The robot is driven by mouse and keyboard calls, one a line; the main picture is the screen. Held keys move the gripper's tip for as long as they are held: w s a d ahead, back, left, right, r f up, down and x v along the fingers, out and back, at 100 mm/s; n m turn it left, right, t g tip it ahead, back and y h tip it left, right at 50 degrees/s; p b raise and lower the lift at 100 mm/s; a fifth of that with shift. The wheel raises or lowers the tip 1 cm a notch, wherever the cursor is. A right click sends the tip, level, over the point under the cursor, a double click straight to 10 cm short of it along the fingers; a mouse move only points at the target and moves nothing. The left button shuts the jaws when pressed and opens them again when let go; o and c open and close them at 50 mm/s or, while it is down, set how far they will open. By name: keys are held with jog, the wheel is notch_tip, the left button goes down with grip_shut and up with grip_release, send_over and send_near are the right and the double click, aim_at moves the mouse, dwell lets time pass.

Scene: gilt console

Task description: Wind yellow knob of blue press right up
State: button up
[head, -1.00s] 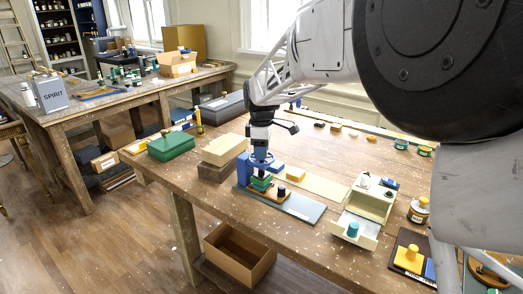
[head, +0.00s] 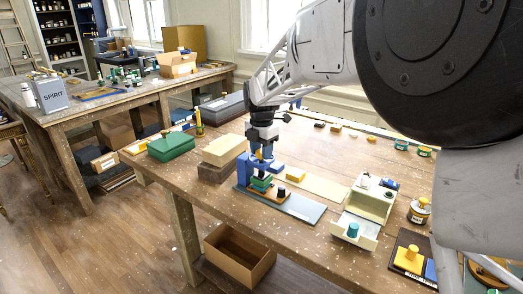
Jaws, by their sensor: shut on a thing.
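The blue press (head: 244,172) stands upright near the front of the workbench, with a green block (head: 261,183) under its arm. My gripper (head: 262,152) points down over the press from above. It is shut on the yellow knob (head: 258,155) at the top of the press, and the fingers hide most of the knob. Below the arm, a brown piece with a dark knob (head: 281,191) sits on a blue-grey base plate (head: 303,208).
A green box (head: 171,146) and stacked cream and brown blocks (head: 223,150) stand left of the press. A cream unit with a teal knob (head: 352,230) stands to the right. The bench behind the press is mostly clear.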

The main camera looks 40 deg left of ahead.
jog(key=n, duration=0.4)
jog(key=shift+f+n, duration=0.3)
jog(key=n, duration=0.3)
jog(key=shift+r, duration=0.15)
jog(key=shift+n, duration=0.3)
jog(key=shift+r, duration=0.15)
jog(key=o, duration=0.9)
jog(key=shift+r, duration=3.85)
